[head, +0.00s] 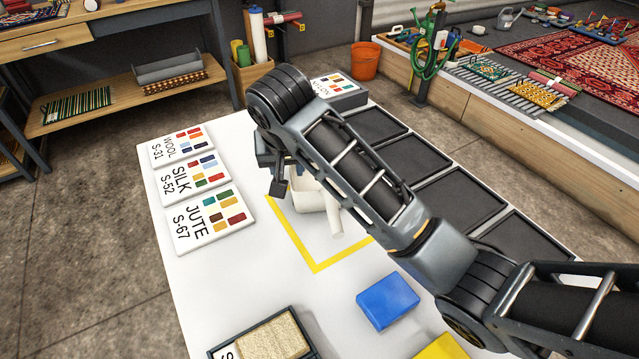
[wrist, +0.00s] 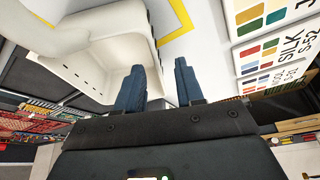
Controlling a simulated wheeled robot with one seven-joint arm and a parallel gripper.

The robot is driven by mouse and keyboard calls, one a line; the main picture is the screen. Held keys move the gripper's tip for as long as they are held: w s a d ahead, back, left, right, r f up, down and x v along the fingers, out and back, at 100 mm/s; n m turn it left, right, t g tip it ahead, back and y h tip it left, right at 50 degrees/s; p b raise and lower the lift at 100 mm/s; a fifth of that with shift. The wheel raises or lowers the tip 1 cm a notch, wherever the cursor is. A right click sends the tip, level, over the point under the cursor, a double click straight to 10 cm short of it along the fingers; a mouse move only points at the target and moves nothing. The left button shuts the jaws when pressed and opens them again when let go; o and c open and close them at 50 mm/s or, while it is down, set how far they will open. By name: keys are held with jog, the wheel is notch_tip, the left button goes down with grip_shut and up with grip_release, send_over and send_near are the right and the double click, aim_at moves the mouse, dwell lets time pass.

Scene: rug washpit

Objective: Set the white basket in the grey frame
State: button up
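The white basket (head: 309,196) stands on the white table, partly hidden behind my arm in the head view. A rounded white bar sticks out toward the near side. It also shows at upper left in the wrist view (wrist: 88,48). My gripper (wrist: 161,80) is open, its two blue fingers apart, with one finger close beside the basket's rim; whether it touches I cannot tell. In the head view my gripper (head: 277,184) is at the basket's left side, mostly hidden by the arm. I cannot make out a clear grey frame; dark grey trays (head: 468,197) line the table's right side.
A yellow outline (head: 317,267) marks the tabletop around the basket. Sample boards (head: 208,218) lie at the left. A blue block (head: 388,301), a yellow piece (head: 441,348) and a dark tray with a beige block (head: 272,338) lie nearer. An orange bucket (head: 365,62) stands behind.

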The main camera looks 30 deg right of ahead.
aim_at(290, 174)
jog(key=x, duration=0.4)
jog(key=shift+s+d+f, duration=0.1)
jog(key=shift+d+f, duration=0.05)
jog(key=shift+d, duration=0.05)
grip_shut()
dwell(0.3)
